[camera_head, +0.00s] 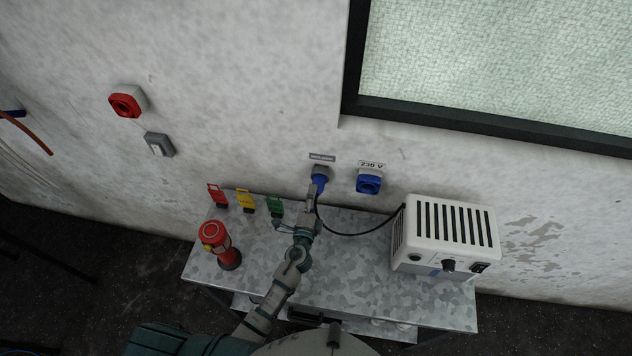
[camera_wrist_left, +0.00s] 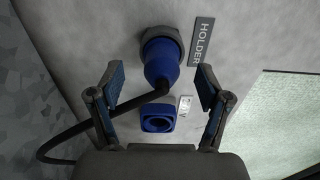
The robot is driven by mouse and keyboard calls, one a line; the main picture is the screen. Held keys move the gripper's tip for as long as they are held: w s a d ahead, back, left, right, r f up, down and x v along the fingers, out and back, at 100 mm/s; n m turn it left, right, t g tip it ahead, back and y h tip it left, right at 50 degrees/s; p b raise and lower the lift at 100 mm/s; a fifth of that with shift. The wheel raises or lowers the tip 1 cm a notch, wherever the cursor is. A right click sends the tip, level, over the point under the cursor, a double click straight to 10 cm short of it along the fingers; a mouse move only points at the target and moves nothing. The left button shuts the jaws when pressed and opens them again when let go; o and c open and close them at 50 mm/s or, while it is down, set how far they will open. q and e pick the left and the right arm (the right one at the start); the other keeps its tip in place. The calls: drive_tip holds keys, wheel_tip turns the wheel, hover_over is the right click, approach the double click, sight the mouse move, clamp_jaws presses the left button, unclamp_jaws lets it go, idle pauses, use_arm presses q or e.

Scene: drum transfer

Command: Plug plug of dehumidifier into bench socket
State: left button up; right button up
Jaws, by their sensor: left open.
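The blue plug (camera_head: 319,181) sits in the round grey holder (camera_head: 321,170) on the wall, under a small label. In the left wrist view the plug (camera_wrist_left: 161,66) shows close up, with its black cable bending down to the left. My left gripper (camera_head: 314,194) is right in front of the plug; in the left wrist view its two fingers (camera_wrist_left: 160,88) are apart, one on each side, with no visible contact. The blue socket (camera_head: 369,182), labelled 230 V, is on the wall to the right of the holder. The white dehumidifier (camera_head: 447,238) stands on the bench. My right gripper is not seen.
The metal bench (camera_head: 350,280) carries a red cylindrical lamp-like object (camera_head: 222,246) at the left. Red (camera_head: 216,196), yellow (camera_head: 245,201) and green (camera_head: 275,206) items stand at its back edge. The cable (camera_head: 362,232) runs from the plug to the dehumidifier. A window (camera_head: 500,60) is above.

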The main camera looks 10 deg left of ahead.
sight(319, 186)
use_arm(q)
drive_tip(key=w, duration=0.1)
drive_tip(key=w+d, duration=0.1)
drive_tip(key=w, duration=0.1)
drive_tip(key=shift+w+b, duration=0.1)
drive_tip(key=shift+b, duration=0.3)
drive_tip(key=shift+w+d, duration=0.35)
drive_tip(key=shift+w, duration=0.15)
drive_tip(key=shift+a, duration=0.65)
drive_tip(key=shift+d+r, duration=0.1)
drive_tip(key=shift+d, duration=0.45)
drive_tip(key=shift+a, duration=0.2)
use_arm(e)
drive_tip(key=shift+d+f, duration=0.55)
use_arm(q)
drive_tip(key=shift+a, duration=0.15)
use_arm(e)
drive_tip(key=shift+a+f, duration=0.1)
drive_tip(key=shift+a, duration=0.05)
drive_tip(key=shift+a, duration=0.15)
